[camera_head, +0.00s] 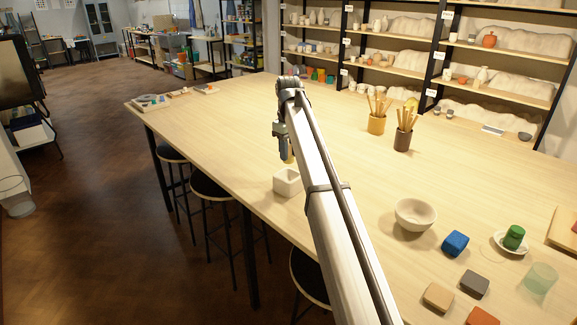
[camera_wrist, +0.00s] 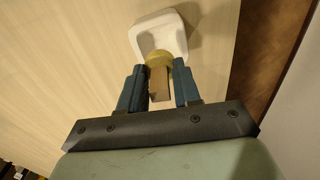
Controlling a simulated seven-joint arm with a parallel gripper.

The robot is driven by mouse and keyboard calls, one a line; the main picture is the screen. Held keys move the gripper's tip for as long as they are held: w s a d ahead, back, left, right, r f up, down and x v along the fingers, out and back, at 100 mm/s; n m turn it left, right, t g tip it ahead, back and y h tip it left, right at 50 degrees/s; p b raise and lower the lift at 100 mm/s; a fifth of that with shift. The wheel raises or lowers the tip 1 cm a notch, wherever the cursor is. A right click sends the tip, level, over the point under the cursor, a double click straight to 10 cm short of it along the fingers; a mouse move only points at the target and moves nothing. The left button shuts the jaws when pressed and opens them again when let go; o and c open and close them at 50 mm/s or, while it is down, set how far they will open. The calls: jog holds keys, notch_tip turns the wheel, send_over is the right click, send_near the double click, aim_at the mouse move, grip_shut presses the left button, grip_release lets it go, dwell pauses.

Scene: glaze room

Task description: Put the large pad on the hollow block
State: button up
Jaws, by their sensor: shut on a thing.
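The hollow block (camera_head: 287,182) is a pale, square block with an open top, standing on the table near its left edge. It also shows in the wrist view (camera_wrist: 146,36), just beyond my fingertips. My gripper (camera_head: 286,150) is above and close to the block, pointing down. A yellow bit of the pad shows under the gripper in the head view (camera_head: 290,156). The pad appears above the block; I cannot tell whether they touch.
Right of my arm stand a bowl (camera_head: 415,214), a blue block (camera_head: 455,243), a green piece on a saucer (camera_head: 514,237) and several flat blocks. Two tool cups (camera_head: 377,123) stand farther back. The table left of the hollow block is clear.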

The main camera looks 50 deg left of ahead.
jog(key=shift+f, duration=2.6)
jog(key=shift+f, duration=0.15)
jog(key=o, duration=1)
jog(key=shift+o, duration=0.2)
notch_tip(320, 180, up, 12)
jog(key=shift+r, duration=0.2)
